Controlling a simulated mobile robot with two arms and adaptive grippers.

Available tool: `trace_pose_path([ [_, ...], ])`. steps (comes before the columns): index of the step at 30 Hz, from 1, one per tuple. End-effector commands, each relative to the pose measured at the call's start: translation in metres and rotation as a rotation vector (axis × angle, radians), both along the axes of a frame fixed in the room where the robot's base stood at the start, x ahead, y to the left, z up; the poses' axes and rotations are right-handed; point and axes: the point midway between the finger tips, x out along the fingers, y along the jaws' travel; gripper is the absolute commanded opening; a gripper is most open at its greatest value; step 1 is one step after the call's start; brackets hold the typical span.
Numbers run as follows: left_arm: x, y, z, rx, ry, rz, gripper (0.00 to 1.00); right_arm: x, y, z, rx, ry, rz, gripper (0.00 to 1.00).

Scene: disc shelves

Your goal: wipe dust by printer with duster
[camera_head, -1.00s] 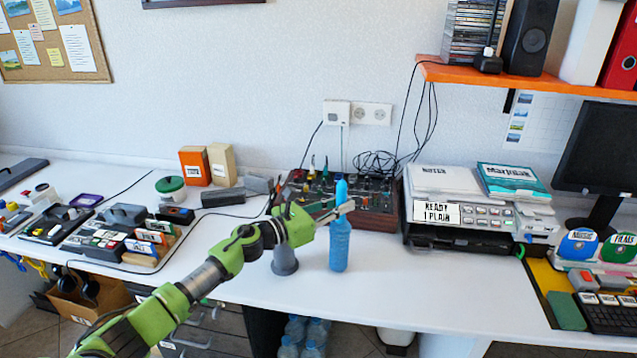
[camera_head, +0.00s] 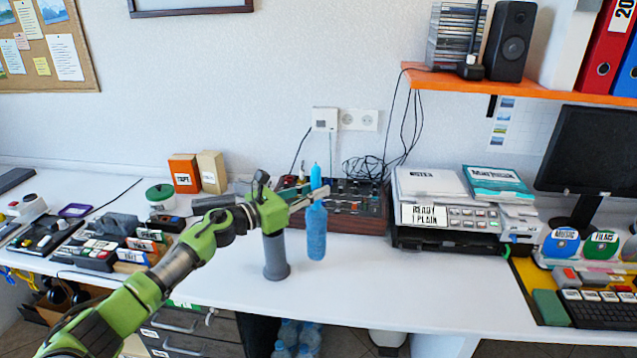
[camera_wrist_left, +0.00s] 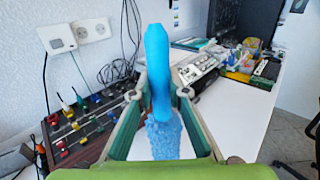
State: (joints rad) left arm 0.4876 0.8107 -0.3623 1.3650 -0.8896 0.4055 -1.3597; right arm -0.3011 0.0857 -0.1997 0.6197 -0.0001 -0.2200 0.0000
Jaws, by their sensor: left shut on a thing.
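My left gripper (camera_head: 308,200) is shut on the blue duster (camera_head: 316,234), gripping it by its smooth upper handle. The duster hangs upright with its fluffy head down, above or close to the desk; I cannot tell if it touches. In the left wrist view the duster (camera_wrist_left: 158,75) stands between the two fingers. The printer (camera_head: 450,222), with a "READY 1 PLAIN" panel, sits to the right of the duster with a gap of bare desk between. I cannot make out any dust. My right gripper is not in view.
A grey cylindrical holder (camera_head: 276,257) stands just left of the duster. Orange (camera_head: 185,174) and beige boxes stand at the back left. The white desk (camera_head: 380,290) is clear in front of the printer.

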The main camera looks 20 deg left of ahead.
Motion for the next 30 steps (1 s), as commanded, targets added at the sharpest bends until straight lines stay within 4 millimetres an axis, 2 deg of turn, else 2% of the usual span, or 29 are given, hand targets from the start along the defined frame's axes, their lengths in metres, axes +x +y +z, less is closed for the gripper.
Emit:
trace_pose_path([
  [3,0.000,0.005,0.014,0.001,0.000,0.001,0.00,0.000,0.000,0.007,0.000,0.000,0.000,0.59],
  [7,0.000,0.008,0.021,0.000,-0.001,0.000,0.00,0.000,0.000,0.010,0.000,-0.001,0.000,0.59],
  [14,0.000,0.009,0.021,0.000,-0.001,0.000,0.00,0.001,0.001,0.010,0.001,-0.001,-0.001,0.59],
  [22,0.000,0.009,0.021,0.000,-0.001,0.001,0.00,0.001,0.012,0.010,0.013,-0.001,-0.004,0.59],
  [30,0.000,0.009,0.021,0.000,-0.001,0.001,0.00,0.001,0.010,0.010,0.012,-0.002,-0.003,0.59],
])
